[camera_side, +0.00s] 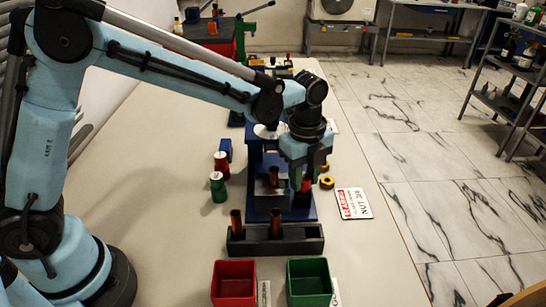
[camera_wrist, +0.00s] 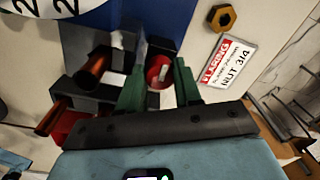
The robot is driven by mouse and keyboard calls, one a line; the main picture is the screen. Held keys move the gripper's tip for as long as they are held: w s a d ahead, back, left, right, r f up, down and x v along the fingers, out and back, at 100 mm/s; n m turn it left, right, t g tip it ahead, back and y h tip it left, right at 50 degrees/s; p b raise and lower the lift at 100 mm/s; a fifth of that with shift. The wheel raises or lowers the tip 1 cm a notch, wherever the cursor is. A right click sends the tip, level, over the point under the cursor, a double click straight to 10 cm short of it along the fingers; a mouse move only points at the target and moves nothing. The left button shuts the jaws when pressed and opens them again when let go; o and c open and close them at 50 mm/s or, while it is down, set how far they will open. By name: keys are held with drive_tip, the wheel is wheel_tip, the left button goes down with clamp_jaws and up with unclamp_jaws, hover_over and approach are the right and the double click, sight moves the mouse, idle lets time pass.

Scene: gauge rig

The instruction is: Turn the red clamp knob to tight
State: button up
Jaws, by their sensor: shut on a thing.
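The red clamp knob (camera_side: 307,184) is at the right of the dark fixture on the blue gauge stand (camera_side: 256,162). In the wrist view the red knob (camera_wrist: 158,69) shows between the two green fingers. My gripper (camera_side: 303,172) reaches down from above with its fingers on either side of the knob and is shut on it. My gripper also shows in the wrist view (camera_wrist: 160,80). The fingers and the gripper body hide part of the knob. A copper cylinder (camera_side: 274,176) stands in the fixture to the left of the knob.
A dark rack (camera_side: 300,240) with copper cylinders stands in front, with a red bin (camera_side: 234,292) and a green bin (camera_side: 309,290) nearer. Red and green jars (camera_side: 217,187) stand left. A yellow nut (camera_side: 327,182) and a label card (camera_side: 354,203) lie right.

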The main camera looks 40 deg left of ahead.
drive_tip(key=o, duration=1)
drive_tip(key=shift+o, duration=0.2)
